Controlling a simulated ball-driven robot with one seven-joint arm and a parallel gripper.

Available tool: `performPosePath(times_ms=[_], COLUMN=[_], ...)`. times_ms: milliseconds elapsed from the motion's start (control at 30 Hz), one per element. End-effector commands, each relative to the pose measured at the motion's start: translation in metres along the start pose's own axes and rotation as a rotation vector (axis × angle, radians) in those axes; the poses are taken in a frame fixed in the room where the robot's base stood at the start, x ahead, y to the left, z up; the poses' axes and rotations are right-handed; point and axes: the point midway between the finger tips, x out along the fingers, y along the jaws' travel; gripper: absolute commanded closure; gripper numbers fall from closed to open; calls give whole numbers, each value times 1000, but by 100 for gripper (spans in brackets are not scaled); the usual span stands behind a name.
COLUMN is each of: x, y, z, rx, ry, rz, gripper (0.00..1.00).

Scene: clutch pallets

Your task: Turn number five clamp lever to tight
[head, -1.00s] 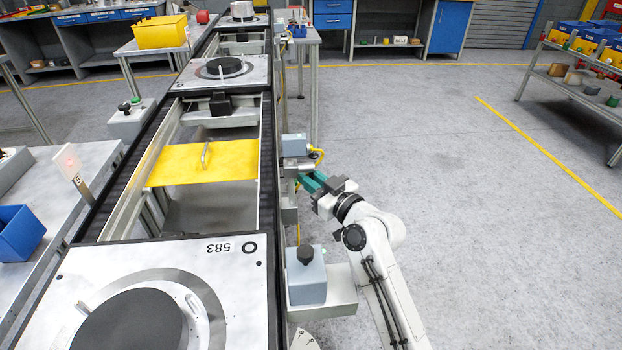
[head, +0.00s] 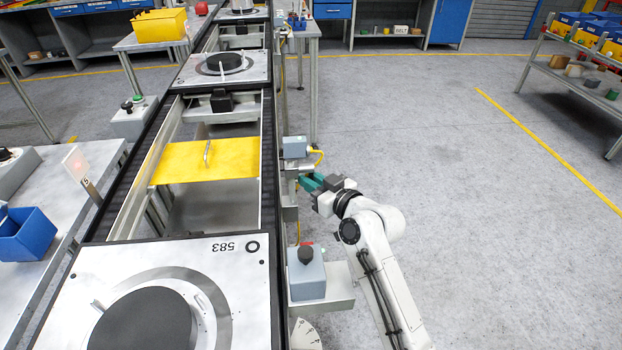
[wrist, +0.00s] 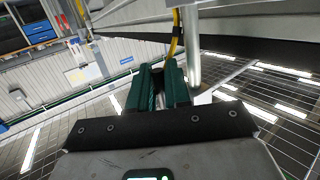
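A small sign marked 5 (head: 77,163) stands on a post at the left of the line. My gripper (head: 311,182), with green fingers, is beside the right rail, just below a grey-blue box with a yellow cable (head: 294,147). In the wrist view the green fingers (wrist: 161,88) are close together with a narrow dark gap; I cannot tell whether anything is between them. A bare metal rod (wrist: 193,45) shows just right of the fingers; I cannot tell whether it is the clamp lever or whether they touch. No lever is clearly identifiable in the head view.
A grey box with a black knob (head: 307,273) sits on a bracket nearer me, above a white dial plate (head: 305,334). Pallet 583 (head: 170,255) lies on the conveyor, with a yellow plate (head: 232,158) beyond. Open floor (head: 430,160) lies to the right.

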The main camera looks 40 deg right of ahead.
Motion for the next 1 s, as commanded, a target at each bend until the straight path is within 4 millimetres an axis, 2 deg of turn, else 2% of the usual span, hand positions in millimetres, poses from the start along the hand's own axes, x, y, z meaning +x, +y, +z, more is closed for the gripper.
performPosePath(times_ms=[33,200,433,533,667,1000], x=[0,0,-1,-7,-26,-89], y=[0,0,0,0,0,0], z=[1,1,0,1,2,2], rx=[1,0,0,1,0,1], ry=[-2,-1,-1,0,-1,-1], rz=[0,0,0,1,1,1], gripper=[79,65,65,65,65,65])
